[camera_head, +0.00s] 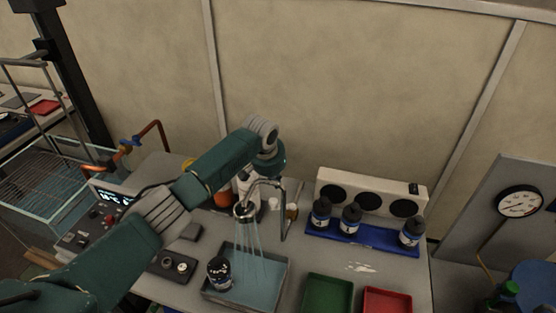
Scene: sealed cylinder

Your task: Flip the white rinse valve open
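My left arm reaches in from the left, and its wrist bends down behind the rinse faucet (285,225). My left gripper (268,178) points down there, and its fingers are too hidden and small to read. Several thin streams of water fall from the round spray head (246,210) into a grey basin (281,284). I cannot make out the white rinse valve clearly; the arm and faucet cover that area. A white shape (243,186) shows beside the wrist, but I cannot tell what it is. My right gripper is not in view.
A dark bottle (219,272) stands in the basin. A blue tray (348,235) holds several dark bottles before a white box (377,190) with round openings. Green (328,294) and red (387,301) trays sit at the front. A control box (106,200) is on the left.

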